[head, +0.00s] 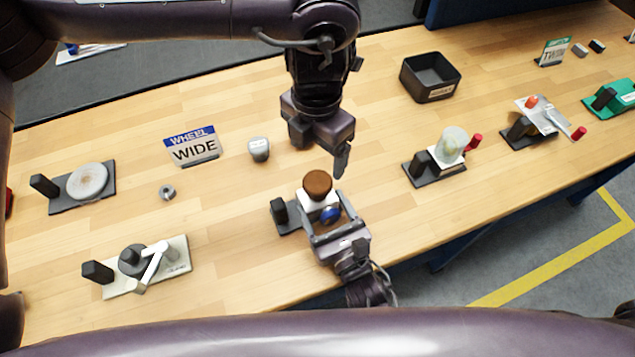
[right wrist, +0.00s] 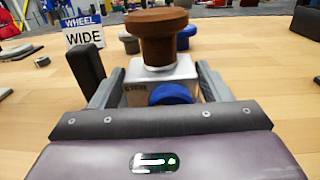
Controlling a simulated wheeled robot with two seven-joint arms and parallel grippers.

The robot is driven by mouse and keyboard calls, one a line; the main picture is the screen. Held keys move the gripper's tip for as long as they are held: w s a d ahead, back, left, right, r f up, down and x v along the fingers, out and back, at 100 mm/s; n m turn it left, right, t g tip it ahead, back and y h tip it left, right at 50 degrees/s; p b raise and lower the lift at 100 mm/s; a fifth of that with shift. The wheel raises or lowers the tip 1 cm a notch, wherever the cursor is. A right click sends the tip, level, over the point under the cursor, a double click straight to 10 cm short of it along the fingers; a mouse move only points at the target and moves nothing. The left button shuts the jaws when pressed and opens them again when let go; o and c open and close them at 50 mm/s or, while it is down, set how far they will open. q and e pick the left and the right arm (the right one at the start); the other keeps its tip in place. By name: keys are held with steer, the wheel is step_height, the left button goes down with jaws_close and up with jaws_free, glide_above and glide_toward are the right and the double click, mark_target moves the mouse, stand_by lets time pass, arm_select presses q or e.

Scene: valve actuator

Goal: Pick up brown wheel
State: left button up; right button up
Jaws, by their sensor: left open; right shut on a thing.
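The brown wheel (head: 317,183) sits on top of a white valve block, and it also shows upright in the right wrist view (right wrist: 157,30). The white valve block (right wrist: 150,74) has a blue knob (right wrist: 171,94) on its near face; the knob also shows in the head view (head: 331,213). My right gripper (head: 328,212) is shut on the white valve block, one finger on each side, below the wheel. My left gripper (head: 320,152) is open and empty, pointing down, just behind and above the brown wheel and apart from it.
A dark post (head: 279,211) stands on the valve's base, left of the block. A WHEEL WIDE sign (head: 193,147) and a grey knob (head: 259,149) stand to the left. A black bin (head: 430,78) is at the back right. Other valve fixtures (head: 436,163) stand on both sides.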

mark_target(317, 181)
arm_select(q)
step_height(317, 181, down, 11)
steer(key=shift+w+f, duration=0.1)
stand_by(0.4)
steer(key=c, duration=1.2)
steer(key=shift+o, duration=0.2)
step_height(317, 181, up, 10)
steer(key=shift+d+r, duration=0.1)
